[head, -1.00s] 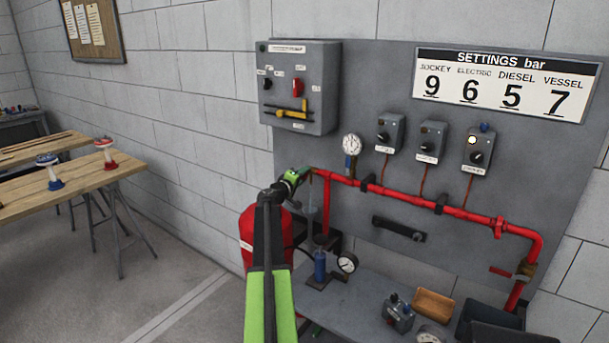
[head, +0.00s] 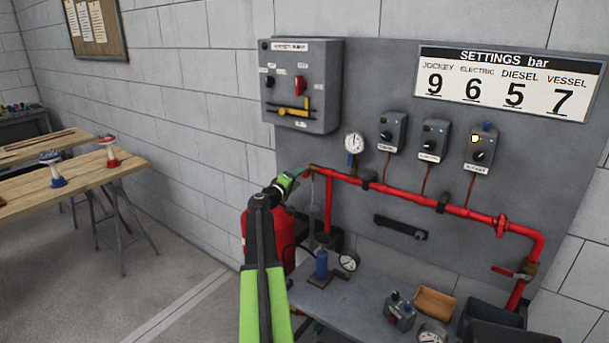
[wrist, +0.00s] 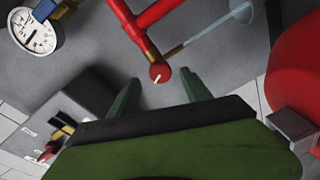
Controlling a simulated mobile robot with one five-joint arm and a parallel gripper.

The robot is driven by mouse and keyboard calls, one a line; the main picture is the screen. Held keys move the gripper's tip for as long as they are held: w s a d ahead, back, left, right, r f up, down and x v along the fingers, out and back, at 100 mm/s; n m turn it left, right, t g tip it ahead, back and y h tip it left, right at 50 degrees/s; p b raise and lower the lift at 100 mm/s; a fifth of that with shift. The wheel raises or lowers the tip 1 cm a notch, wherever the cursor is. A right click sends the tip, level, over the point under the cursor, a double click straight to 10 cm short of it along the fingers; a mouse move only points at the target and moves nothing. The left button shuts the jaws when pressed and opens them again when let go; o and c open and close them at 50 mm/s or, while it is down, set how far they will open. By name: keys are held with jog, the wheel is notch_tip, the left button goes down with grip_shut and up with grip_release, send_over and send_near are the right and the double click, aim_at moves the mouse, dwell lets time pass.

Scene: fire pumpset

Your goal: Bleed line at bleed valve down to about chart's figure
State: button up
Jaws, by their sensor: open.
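The red pipe (head: 400,193) runs along the grey panel. At its left end, in the wrist view, a small round red knob (wrist: 156,73) with a white mark, apparently the bleed valve, sits just beyond my fingertips. A brass outlet (wrist: 172,53) leads beside it to a pale clear tube (wrist: 215,28). My gripper (wrist: 160,88) is open and empty, its fingers either side of the knob's line. In the head view my gripper (head: 292,181) is at the pipe's left end and partly hides it. The line gauge (head: 354,143) also shows in the wrist view (wrist: 36,34).
The settings chart (head: 503,85) reads jockey 9, electric 6, diesel 5, vessel 7. Three switch boxes (head: 435,138) and a controller cabinet (head: 303,88) hang on the panel. A red tank (head: 282,228) stands close by my arm. A bench (head: 350,300) holds a small pump and gauges.

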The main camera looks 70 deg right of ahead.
jog(key=w+a, duration=0.1)
jog(key=a, duration=1)
jog(key=shift+w+a+r, duration=0.25)
jog(key=shift+w+a, duration=0.05)
jog(key=shift+w, duration=0.1)
